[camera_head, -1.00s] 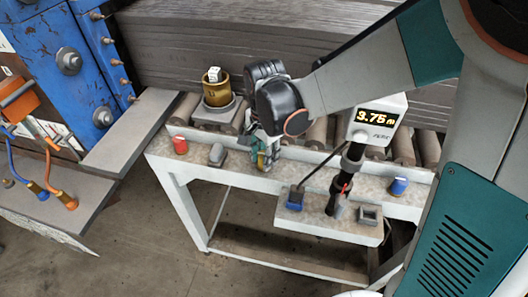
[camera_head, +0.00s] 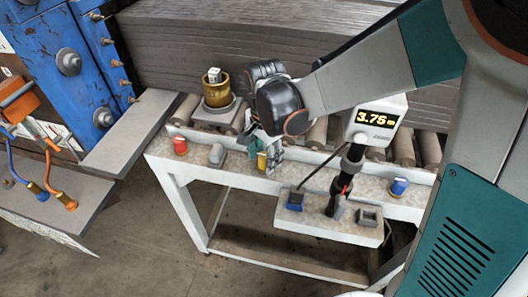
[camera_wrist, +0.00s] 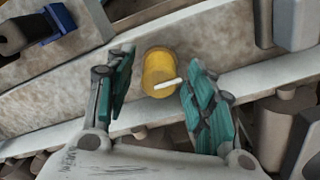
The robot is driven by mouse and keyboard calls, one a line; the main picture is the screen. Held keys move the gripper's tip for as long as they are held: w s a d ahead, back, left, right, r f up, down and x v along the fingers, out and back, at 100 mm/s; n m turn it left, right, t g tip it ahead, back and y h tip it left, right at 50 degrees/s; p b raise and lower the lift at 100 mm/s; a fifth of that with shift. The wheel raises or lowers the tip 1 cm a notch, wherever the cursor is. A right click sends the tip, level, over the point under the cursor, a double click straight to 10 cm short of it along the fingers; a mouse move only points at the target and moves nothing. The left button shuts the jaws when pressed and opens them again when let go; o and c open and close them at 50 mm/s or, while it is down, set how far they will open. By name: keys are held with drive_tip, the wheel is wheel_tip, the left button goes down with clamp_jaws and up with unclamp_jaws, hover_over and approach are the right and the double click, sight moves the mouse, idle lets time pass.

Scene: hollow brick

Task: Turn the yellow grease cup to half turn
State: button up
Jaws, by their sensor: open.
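The yellow grease cup (camera_wrist: 156,62) stands on the pale top of the bench in the wrist view. A short white bar on its near side points to the right and slightly up. My gripper (camera_wrist: 160,70) is open, with one teal-padded finger on each side of the cup. A gap shows at the left finger; the right finger is close to the cup, and I cannot tell if it touches. In the head view the cup (camera_head: 261,160) shows as a small yellow patch between the fingers of my gripper (camera_head: 264,163), partly hidden.
On the bench (camera_head: 305,176) stand a red cup (camera_head: 180,144), a grey one (camera_head: 217,154) and a blue one (camera_head: 398,187). A gauge reading 3.75 (camera_head: 376,119) rises on a post to the right. A brass pot (camera_head: 216,92) sits behind, near rollers.

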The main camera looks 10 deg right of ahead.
sight(265, 155)
drive_tip(key=shift+s+r, duration=0.15)
drive_tip(key=shift+r, duration=3.8)
drive_tip(key=shift+f, duration=0.1)
